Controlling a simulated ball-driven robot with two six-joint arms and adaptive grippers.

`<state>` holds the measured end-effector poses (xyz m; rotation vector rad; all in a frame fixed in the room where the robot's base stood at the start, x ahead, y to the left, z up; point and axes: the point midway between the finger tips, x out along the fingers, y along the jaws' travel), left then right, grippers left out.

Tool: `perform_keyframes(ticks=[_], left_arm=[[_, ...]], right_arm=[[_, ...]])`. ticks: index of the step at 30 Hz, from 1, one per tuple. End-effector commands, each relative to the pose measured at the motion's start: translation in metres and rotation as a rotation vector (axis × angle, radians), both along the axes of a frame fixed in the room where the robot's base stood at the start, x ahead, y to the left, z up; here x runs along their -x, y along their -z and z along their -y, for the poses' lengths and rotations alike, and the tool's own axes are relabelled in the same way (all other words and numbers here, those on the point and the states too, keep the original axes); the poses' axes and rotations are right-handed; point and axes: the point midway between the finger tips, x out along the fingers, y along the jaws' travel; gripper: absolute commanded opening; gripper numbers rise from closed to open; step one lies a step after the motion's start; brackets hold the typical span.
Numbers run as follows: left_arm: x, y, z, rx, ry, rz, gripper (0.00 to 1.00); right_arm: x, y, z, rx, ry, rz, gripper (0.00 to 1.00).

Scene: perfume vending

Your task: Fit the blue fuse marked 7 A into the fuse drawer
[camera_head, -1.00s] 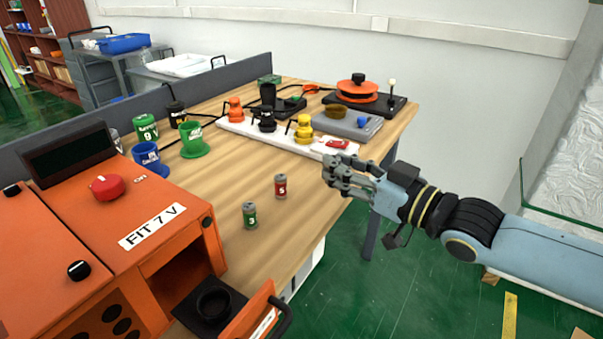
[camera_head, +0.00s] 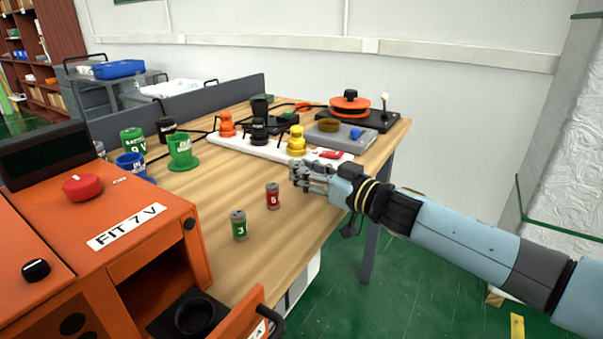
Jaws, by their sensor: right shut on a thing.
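The orange machine labelled FIT 7 V (camera_head: 125,227) stands at the left. Its drawer (camera_head: 243,321) is pulled out at the bottom, with an empty round black socket (camera_head: 194,316) showing. A green fuse marked 3 (camera_head: 239,226) and a red fuse (camera_head: 272,197) stand upright on the table. I cannot make out a blue fuse marked 7 A. My right gripper (camera_head: 303,174) is above the table, beyond and right of the red fuse. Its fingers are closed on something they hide. My left gripper is out of view.
A blue cup (camera_head: 131,166), a green cup (camera_head: 181,152) and a green 9 V can (camera_head: 132,141) stand behind the machine. A white strip (camera_head: 225,143) with orange, black and yellow pieces lies across the table (camera_head: 225,190). Bare wood lies around the two fuses.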

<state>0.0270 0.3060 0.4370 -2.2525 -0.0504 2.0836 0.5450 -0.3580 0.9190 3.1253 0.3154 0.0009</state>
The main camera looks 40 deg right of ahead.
Motion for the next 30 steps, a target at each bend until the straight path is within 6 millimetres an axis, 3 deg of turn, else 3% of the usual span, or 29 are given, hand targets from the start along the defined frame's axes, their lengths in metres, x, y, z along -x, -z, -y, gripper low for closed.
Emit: perform_keyframes(ticks=[6,18,19,24,30], left_arm=[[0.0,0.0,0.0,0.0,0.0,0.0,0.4],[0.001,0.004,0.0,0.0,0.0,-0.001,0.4],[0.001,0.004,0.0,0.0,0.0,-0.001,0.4],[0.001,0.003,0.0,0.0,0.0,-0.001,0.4],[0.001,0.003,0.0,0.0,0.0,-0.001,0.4]], right_arm=[[-0.02,0.013,0.004,-0.001,0.001,0.0,0.0],[-0.02,0.018,0.004,-0.002,-0.001,0.002,0.0],[-0.02,0.019,0.004,-0.002,-0.001,0.002,0.25],[-0.019,0.018,0.004,-0.001,0.0,0.001,0.47],[-0.019,0.018,0.004,-0.001,0.0,0.0,0.47]])
